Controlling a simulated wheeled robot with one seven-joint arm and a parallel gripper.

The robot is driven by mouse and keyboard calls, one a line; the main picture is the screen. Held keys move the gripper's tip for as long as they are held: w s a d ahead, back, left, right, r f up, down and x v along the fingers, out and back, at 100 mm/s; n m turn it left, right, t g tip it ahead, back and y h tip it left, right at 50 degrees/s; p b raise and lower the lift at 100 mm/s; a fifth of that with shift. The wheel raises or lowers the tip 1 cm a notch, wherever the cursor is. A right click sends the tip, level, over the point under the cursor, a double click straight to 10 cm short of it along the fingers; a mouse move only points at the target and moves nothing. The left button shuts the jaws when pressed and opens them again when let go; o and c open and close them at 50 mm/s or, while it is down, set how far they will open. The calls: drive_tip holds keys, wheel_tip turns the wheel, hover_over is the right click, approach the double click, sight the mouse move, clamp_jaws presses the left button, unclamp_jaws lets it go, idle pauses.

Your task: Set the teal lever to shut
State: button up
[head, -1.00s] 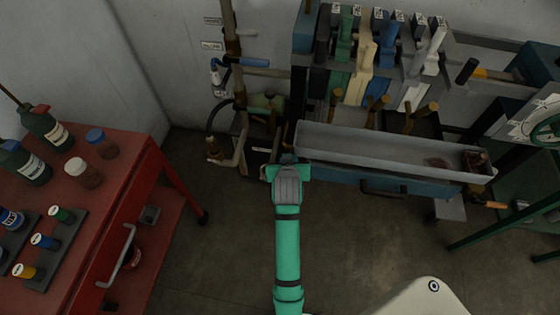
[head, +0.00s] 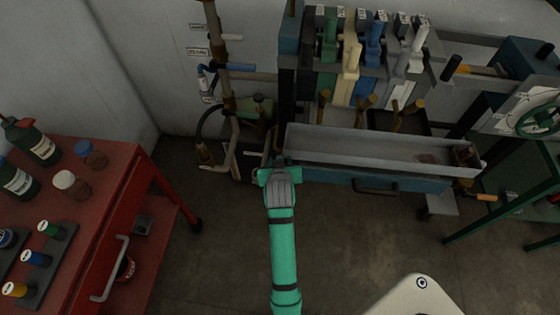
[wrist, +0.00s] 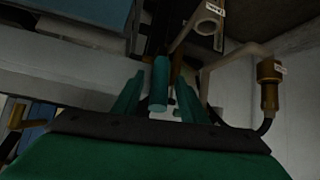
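The teal lever (wrist: 159,84) shows in the wrist view as a round bar with its blunt end toward the camera. My gripper (wrist: 158,92) has one finger on each side of the bar, with narrow gaps between, so it looks open around the lever and not closed on it. In the head view my gripper (head: 277,172) is at the left end of a grey trough, near the pipework. There my gripper and wrist cover the place where the lever is, so its angle cannot be told from that view.
The grey trough (head: 375,150) and a row of coloured levers (head: 350,65) stand to the right. Pipes with a blue-handled valve (head: 204,78) and brass fittings (head: 205,153) are to the left. A red cart (head: 85,220) with bottles stands at far left. Open floor lies between.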

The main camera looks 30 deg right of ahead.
drive_tip(key=v, duration=1)
